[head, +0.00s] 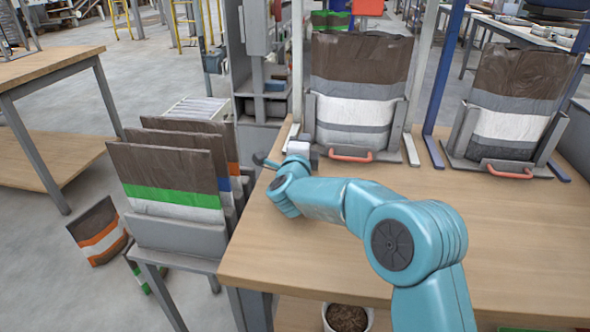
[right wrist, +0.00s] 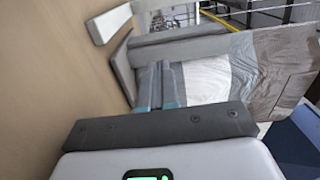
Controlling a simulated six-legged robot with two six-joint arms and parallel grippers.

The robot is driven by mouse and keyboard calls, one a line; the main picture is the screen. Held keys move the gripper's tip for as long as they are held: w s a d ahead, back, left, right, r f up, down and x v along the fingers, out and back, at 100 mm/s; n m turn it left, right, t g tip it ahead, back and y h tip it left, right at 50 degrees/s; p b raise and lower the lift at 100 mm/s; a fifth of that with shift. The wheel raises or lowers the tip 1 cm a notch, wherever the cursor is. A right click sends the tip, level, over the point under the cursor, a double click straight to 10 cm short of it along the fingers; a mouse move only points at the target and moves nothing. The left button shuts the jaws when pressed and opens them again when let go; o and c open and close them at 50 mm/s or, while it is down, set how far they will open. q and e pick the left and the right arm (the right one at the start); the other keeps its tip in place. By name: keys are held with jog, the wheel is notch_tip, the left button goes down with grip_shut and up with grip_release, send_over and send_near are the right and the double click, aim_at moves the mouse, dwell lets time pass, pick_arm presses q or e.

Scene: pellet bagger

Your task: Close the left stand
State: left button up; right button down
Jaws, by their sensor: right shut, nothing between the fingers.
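The left stand (head: 409,150) is grey, with upright side walls and a low front bearing a red handle (head: 350,154). A brown, grey and white striped bag (head: 360,80) stands upright in it. My right gripper (head: 308,143) is shut and empty, low at the stand's front left corner. In the right wrist view its fingers (right wrist: 158,85) are together, close to the stand's grey wall (right wrist: 123,68) and the pale bag (right wrist: 208,78). I cannot tell whether the fingers touch the stand. My left gripper is out of view.
A second stand (head: 545,150) with a similar bag and red handle (head: 510,173) stands to the right. A grey rack (head: 180,236) of several striped bags is left of the wooden table (head: 300,262). Posts rise beside the stands. The table's front left is clear.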

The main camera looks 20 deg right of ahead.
jog(key=v, duration=0.9)
jog(key=shift+s+a+f, duration=0.2)
jog(key=shift+s+f, duration=0.05)
jog(key=shift+s, duration=0.05)
jog(key=shift+a, duration=0.1)
